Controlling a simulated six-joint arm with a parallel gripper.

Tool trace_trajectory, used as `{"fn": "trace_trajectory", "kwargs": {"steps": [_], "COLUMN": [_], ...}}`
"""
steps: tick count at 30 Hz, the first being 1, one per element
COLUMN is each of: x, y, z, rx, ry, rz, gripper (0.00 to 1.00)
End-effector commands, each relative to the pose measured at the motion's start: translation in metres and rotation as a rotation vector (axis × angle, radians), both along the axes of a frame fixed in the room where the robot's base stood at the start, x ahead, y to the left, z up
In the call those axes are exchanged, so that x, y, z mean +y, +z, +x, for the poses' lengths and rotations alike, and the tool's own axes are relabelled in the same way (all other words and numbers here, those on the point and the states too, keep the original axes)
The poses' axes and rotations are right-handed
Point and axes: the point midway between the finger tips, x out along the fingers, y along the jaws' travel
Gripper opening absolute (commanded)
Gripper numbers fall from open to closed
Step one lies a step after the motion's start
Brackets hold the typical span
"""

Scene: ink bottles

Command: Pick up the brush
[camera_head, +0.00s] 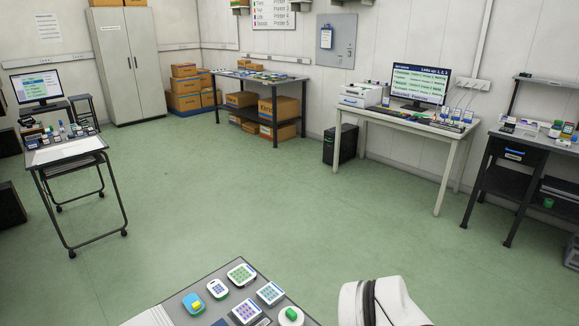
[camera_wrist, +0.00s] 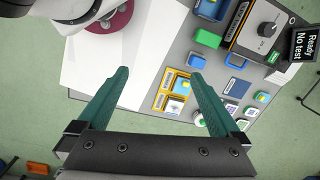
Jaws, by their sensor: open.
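I cannot make out a brush in either view. My gripper (camera_wrist: 160,73) shows in the wrist view as two teal fingers spread wide apart. It is open, with nothing held between the fingers. It hangs over a grey worktable (camera_wrist: 188,62), and between the fingertips I see the edge of a white sheet and part of the tabletop. The fingers and the dark gripper body hide part of the table. In the head view the gripper itself is not visible.
In the wrist view a white sheet (camera_wrist: 95,62) covers the table's left part. The head view shows open green floor (camera_head: 230,180).

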Motion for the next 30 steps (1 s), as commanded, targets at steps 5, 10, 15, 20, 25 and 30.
{"fn": "trace_trajectory", "kwargs": {"steps": [5,10,15,20,25,30], "x": [-0.028,-0.029,-0.029,-0.010,0.078,0.147], "y": [-0.040,-0.042,-0.042,-0.043,-0.068,-0.098], "z": [-0.041,-0.042,-0.042,-0.013,0.043,0.051], "rx": [-0.031,-0.032,-0.031,-0.032,-0.071,-0.104], "ry": [0.062,0.074,0.073,0.328,0.970,1.324], "rz": [0.051,0.053,0.054,0.023,-0.039,-0.062], "gripper": [0.84,0.65,0.65,0.65,0.65,0.65]}}
